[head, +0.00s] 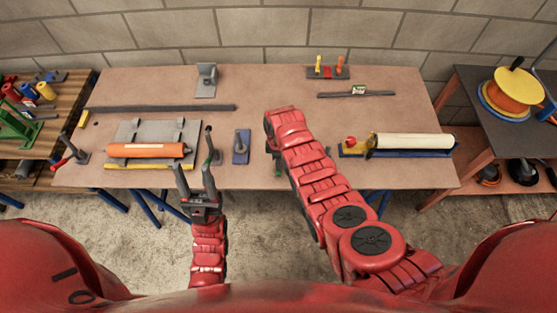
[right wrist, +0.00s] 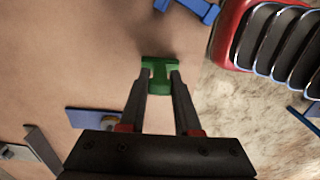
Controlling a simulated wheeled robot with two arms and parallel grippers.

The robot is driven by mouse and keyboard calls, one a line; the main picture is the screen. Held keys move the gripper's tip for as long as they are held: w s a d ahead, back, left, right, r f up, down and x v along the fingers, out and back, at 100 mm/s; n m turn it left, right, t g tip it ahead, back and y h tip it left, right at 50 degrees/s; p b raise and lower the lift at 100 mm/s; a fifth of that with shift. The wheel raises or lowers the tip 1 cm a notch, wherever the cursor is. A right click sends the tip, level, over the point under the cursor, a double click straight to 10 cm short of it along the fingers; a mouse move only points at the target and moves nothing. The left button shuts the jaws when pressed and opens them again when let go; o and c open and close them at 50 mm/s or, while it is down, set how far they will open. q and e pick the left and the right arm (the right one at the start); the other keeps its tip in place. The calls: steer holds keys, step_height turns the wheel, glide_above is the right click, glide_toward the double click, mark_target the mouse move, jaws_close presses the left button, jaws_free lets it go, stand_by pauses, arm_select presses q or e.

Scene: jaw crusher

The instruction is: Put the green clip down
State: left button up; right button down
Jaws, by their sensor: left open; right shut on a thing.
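The green clip (right wrist: 159,66) is between the fingertips of my right gripper (right wrist: 158,78) in the right wrist view. The right gripper is shut on it, with the brown tabletop (right wrist: 70,55) behind. I cannot tell whether the clip touches the table. In the head view my right arm largely hides the right gripper, near the table's front middle. My left gripper (head: 196,172) is open and empty at the table's front edge, its fingers pointing toward the table.
A blue block (head: 241,146) lies between the grippers. An orange cylinder (head: 147,150) rests on a grey plate at left. A white roll (head: 414,141) lies at right. A long dark bar (head: 160,108) and a grey bracket (head: 206,80) are farther back. The table's back middle is clear.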

steer(key=shift+f, duration=0.1)
steer(key=shift+f+b, duration=0.15)
steer(key=shift+b, duration=0.15)
steer(key=c, duration=0.6)
jaws_free()
